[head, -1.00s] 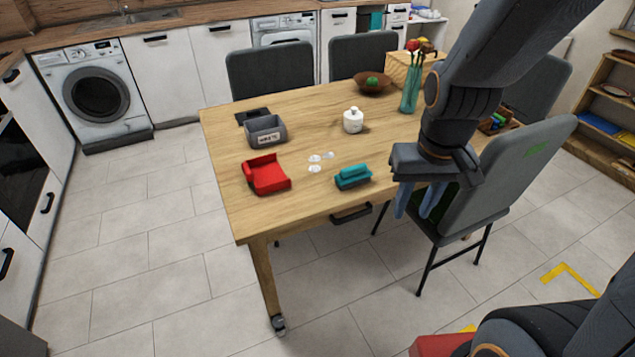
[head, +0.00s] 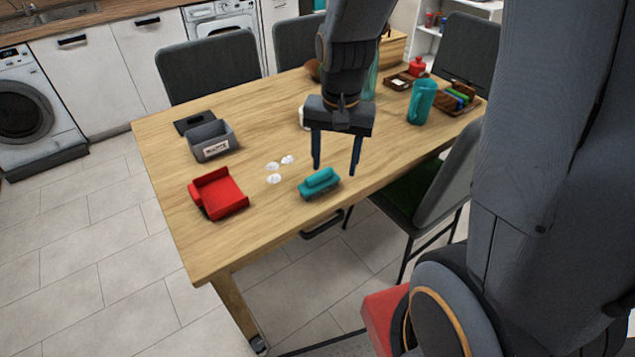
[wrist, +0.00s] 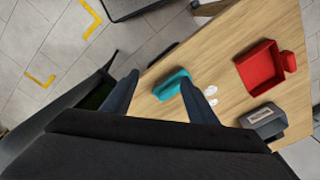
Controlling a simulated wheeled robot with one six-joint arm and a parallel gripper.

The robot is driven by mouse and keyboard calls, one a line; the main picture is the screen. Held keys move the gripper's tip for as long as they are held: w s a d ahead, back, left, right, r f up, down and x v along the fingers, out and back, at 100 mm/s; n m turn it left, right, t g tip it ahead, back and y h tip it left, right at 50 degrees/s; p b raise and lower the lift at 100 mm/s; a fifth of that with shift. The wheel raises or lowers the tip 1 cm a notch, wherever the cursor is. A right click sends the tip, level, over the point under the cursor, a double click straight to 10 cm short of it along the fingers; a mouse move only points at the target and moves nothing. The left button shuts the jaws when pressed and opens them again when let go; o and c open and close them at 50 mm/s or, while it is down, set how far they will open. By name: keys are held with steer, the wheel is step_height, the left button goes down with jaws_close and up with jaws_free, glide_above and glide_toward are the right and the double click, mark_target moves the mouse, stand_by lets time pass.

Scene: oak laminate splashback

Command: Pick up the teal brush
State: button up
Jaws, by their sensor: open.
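The teal brush (head: 319,184) lies on the wooden table near its front edge, with its raised handle on top. It also shows in the wrist view (wrist: 171,84), ahead of my fingers and between their lines. My gripper (head: 335,168) is open and empty, pointing down above the table, to the right of and behind the brush in the head view. In the wrist view my gripper (wrist: 160,88) has its two fingers spread wide. Nothing is held and the brush is apart from the fingers.
A red dustpan (head: 219,194) sits left of the brush, with white scraps (head: 274,172) between. A grey labelled bin (head: 211,141) stands behind. A teal jug (head: 421,102) and a wooden tray (head: 459,98) are at right. A chair (head: 440,190) stands at the front edge.

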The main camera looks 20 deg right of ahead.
mark_target(319, 173)
steer(key=w+f+m, duration=0.2)
steer(key=w, duration=0.1)
steer(key=w+f+m+b, duration=0.1)
steer(key=w+f+m, duration=0.2)
steer(key=w+f+m+b, duration=0.1)
steer(key=w+f+m, duration=0.1)
steer(key=w+m, duration=0.1)
steer(key=shift+w+d+f+g, duration=0.1)
steer(key=shift+f+g, duration=0.2)
steer(key=shift+g, duration=0.1)
steer(key=shift+w+f, duration=0.15)
steer(key=shift+f, duration=0.15)
step_height(319, 173, down, 2)
steer(key=shift+f+m, duration=0.1)
steer(key=shift+m, duration=0.2)
steer(key=shift+w+a+f+p, duration=0.2)
steer(key=shift+f+p, duration=0.2)
steer(key=shift+f, duration=0.95)
steer(key=shift+w+a+f+p, duration=0.15)
steer(key=shift+f+p, duration=0.2)
steer(key=shift+f, duration=0.95)
steer(key=shift+s, duration=0.1)
steer(key=shift+c, duration=0.3)
steer(key=c, duration=1)
steer(key=shift+r, duration=0.1)
